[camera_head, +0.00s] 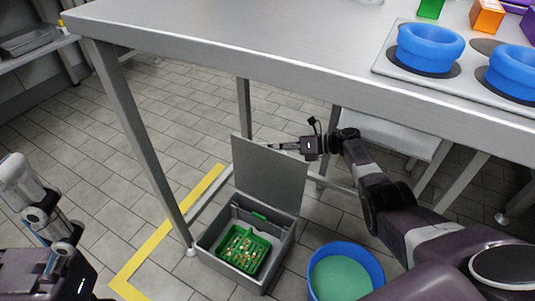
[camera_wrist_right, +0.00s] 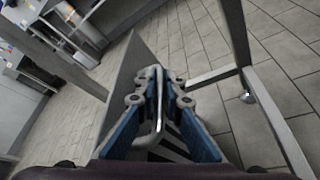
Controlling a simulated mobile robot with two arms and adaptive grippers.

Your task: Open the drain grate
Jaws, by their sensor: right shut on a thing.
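The drain grate's grey lid (camera_head: 268,178) stands raised, nearly upright, at the back of an open grey floor box (camera_head: 217,218). A green basket (camera_head: 243,252) with small light pieces in it sits inside the box. My right gripper (camera_head: 276,145) is at the lid's upper edge, its fingertips partly hidden behind the lid. In the right wrist view, the blue-padded fingers of my right gripper (camera_wrist_right: 160,104) are closed around a bent metal handle (camera_wrist_right: 159,76) beside the grey panel.
A steel table (camera_head: 240,50) stands over the box, with a leg (camera_head: 135,140) close on its left. A blue tub with green contents (camera_head: 340,279) stands to the right. Blue rings (camera_head: 430,46) lie on the tabletop. Yellow tape (camera_head: 160,236) marks the tiled floor.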

